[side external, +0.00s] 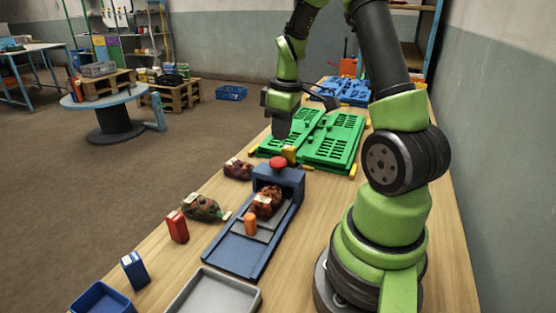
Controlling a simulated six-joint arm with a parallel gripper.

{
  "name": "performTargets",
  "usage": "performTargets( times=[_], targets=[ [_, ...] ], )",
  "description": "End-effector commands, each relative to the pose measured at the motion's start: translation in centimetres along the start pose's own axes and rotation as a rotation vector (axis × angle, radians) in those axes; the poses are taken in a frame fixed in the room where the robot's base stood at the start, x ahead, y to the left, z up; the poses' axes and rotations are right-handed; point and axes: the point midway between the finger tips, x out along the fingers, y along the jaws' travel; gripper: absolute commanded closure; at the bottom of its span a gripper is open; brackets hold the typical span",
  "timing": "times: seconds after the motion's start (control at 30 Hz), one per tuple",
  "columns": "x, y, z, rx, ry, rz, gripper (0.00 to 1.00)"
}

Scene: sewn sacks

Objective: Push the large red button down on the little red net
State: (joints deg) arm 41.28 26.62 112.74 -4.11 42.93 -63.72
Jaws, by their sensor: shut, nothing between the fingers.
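The large red button (278,162) sits on top of the housing at the far end of a blue machine (232,252). A little red net sack (266,202) lies in the machine's channel, just in front of the housing under the button. My gripper (278,138) points down above and slightly behind the button in this view. Its fingers are shut and empty. A gap seems to remain between the fingertips and the button, but its depth is hard to judge.
A dark red net sack (238,169), a green-and-red one (202,208), a red box (177,227) and a blue box (135,270) are to the left. A grey tray (208,300) is in front; green panels (335,140) lie behind.

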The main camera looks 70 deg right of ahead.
Motion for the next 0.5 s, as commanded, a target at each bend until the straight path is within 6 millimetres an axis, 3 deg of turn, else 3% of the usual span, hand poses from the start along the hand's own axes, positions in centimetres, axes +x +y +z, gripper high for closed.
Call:
performTargets(
  times=[0.3,0.5],
  targets=[
    [4.0,-0.1,0.0,0.001,-0.003,-0.003,1.00],
    [5.0,0.0,0.0,0.000,-0.001,0.000,1.00]
  ],
)
